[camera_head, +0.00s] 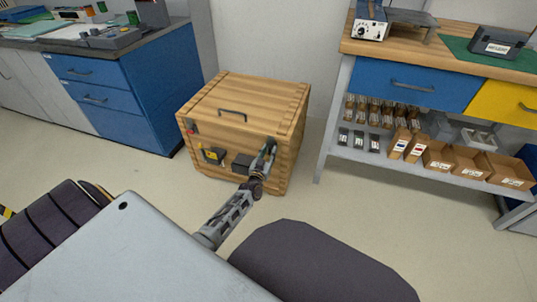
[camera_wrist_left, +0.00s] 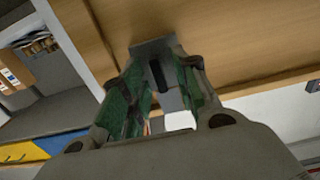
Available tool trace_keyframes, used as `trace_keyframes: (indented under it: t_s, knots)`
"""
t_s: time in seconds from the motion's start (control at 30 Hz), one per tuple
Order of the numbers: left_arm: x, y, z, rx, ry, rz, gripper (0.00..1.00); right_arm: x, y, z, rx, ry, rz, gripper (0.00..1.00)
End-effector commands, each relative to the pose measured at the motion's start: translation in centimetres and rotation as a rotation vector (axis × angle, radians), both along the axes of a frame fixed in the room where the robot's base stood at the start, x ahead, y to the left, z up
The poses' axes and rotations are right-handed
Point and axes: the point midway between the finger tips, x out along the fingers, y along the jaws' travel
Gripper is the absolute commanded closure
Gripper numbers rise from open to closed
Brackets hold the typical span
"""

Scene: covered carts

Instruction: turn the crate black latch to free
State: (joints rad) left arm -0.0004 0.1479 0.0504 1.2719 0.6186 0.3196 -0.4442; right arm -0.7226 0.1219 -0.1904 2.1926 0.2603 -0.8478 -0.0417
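The wooden crate (camera_head: 240,105) stands on the floor with its lid down and a black handle (camera_head: 232,113) on top. My left gripper (camera_head: 268,152) is at the right end of the crate's front face. In the left wrist view, the black latch (camera_wrist_left: 158,77) is a short bar on a grey metal plate (camera_wrist_left: 150,48) against the wood. My left gripper's green-padded fingers (camera_wrist_left: 158,85) stand on either side of the latch, with visible gaps, so they look open around it. In the head view my gripper largely hides the latch. My right gripper is not in view.
The crate front also has a yellow-and-black part (camera_head: 213,155), a dark part (camera_head: 242,165) and a small red part (camera_head: 191,131). A blue drawer cabinet (camera_head: 125,105) stands left, a workbench with shelves (camera_head: 345,100) right.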

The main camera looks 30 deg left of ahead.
Motion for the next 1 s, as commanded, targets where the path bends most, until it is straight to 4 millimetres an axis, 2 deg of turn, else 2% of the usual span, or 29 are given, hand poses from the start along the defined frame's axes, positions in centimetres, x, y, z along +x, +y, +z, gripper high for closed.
trace_keyframes:
  t_s: [0.13, 0.37, 0.77, 1.0]
  knots:
    - [-0.01, 0.01, 0.02, 0.0, 0.0, 0.0, 0.7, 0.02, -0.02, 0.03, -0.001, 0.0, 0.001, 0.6]
    - [-0.02, 0.01, 0.01, 0.0, 0.0, 0.0, 0.99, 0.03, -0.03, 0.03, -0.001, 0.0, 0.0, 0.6]
    - [-0.03, 0.01, 0.02, -0.014, -0.004, 0.0, 1.0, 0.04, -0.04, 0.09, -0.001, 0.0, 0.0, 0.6]
    - [-0.03, 0.04, 0.06, -0.079, -0.02, 0.0, 1.0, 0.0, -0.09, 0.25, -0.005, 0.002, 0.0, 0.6]
